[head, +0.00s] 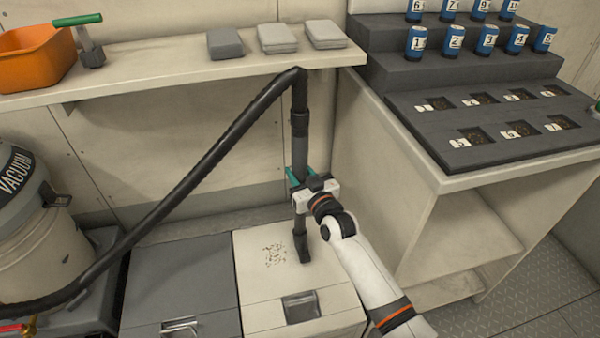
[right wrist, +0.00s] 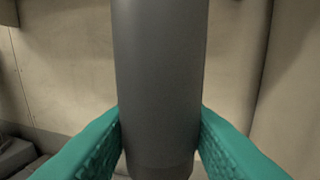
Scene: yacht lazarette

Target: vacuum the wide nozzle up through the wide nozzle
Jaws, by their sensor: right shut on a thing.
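My right gripper (head: 305,185), with teal fingers, is shut on the grey vacuum wand (head: 301,150). The wand also fills the middle of the right wrist view (right wrist: 160,80), between both teal fingers (right wrist: 160,140). It stands nearly upright. At its lower end is a dark nozzle (head: 304,250), at or just above the pale locker lid (head: 255,300); I cannot tell if it touches. Dark specks (head: 274,254) lie on that lid, just left of the nozzle. A black hose (head: 210,155) runs from the wand's top to the vacuum (head: 35,230) at the left. My left gripper is out of view.
A grey locker lid (head: 180,285) adjoins the pale one. The shelf (head: 170,82) above holds an orange bin (head: 32,58), a green-handled tool (head: 85,35) and folded cloths (head: 277,38). At the right, a stepped dark rack (head: 455,70) holds numbered blue cans (head: 453,40).

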